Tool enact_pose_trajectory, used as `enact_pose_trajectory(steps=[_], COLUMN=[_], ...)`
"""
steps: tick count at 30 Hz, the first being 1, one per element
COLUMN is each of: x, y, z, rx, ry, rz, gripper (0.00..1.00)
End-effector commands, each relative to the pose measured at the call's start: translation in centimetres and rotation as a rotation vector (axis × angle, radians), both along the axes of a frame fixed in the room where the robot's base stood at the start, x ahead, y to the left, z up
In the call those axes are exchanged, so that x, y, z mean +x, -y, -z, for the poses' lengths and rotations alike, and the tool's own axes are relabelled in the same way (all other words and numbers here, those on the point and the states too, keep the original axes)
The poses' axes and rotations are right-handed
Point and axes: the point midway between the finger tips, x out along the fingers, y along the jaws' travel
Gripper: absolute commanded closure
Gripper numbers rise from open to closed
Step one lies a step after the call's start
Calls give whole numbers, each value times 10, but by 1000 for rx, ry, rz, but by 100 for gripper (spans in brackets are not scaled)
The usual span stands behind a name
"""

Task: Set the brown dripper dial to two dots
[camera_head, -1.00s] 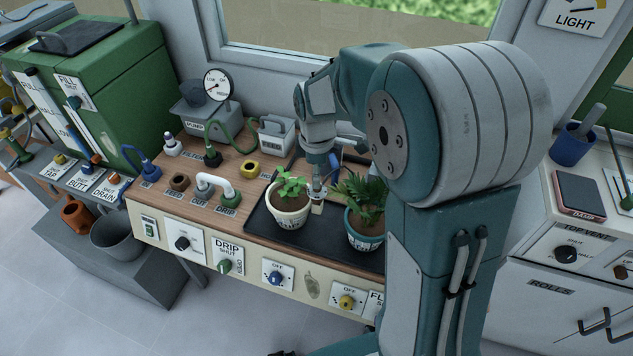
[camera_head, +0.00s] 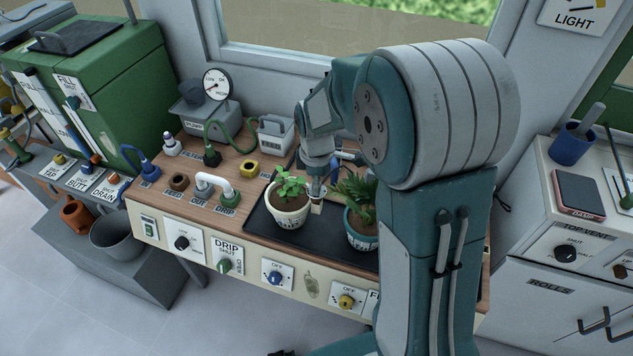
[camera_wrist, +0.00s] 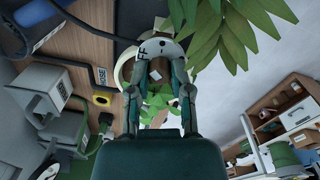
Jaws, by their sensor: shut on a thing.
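My gripper (camera_head: 315,194) reaches down between two potted plants on the black tray (camera_head: 270,228). In the wrist view its two fingers (camera_wrist: 158,75) close from both sides on a brown dial (camera_wrist: 157,68). Behind the dial is a pale round face (camera_wrist: 163,48) with partly visible lettering, seemingly the end of "OFF", and a small dark mark. The fingers cover part of the face, so I cannot tell which mark the dial points to. In the head view a small cream dripper body (camera_head: 316,207) shows under the gripper; its dial is hidden there.
A cream pot with a pale green plant (camera_head: 288,215) stands close left of my gripper. A teal pot with a dark palm (camera_head: 361,234) stands close right, and leaves crowd the gripper. Hose fittings (camera_head: 214,184) stand left on the wooden bench. Other dials (camera_head: 273,278) line the bench front.

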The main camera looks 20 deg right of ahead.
Motion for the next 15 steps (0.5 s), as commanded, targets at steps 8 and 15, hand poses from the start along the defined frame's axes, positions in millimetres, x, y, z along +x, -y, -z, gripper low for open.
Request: enact_pose_trajectory(steps=[8, 15], x=[-1, -1], y=[0, 0], z=[1, 1], rx=[0, -1], ry=[-3, -3], rz=[56, 212], gripper=[100, 100])
